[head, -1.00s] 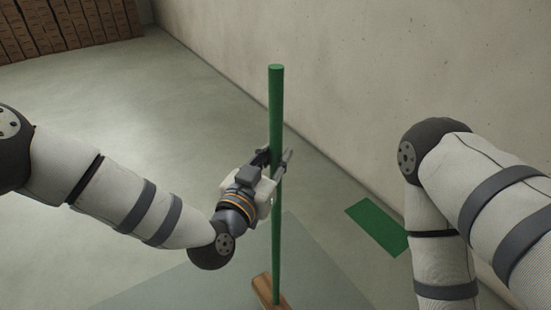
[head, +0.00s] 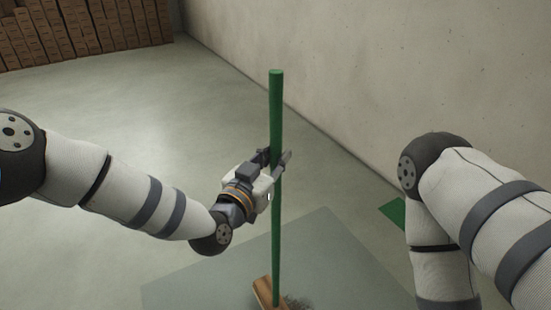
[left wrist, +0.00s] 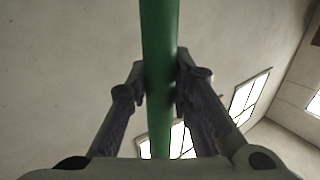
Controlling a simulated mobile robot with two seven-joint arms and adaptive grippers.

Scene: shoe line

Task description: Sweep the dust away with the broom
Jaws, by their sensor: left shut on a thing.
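The broom has a long green handle (head: 277,110) that stands about upright in the head view. Its wooden head (head: 264,291) is low on the grey floor patch. My left gripper (head: 275,158) is shut on the handle at mid-height. In the left wrist view the green handle (left wrist: 159,60) passes between the two fingers. A dark smudge of dust (head: 295,302) lies just right of the broom head, at the bottom edge of the head view. My right arm is at the right, but its gripper is out of view.
A grey floor patch (head: 200,290) lies under the broom. A green floor mark (head: 393,211) is partly hidden behind my right arm. A concrete wall (head: 400,70) runs along the right. Stacked brown boxes (head: 90,30) stand at the back left. The floor left of the broom is clear.

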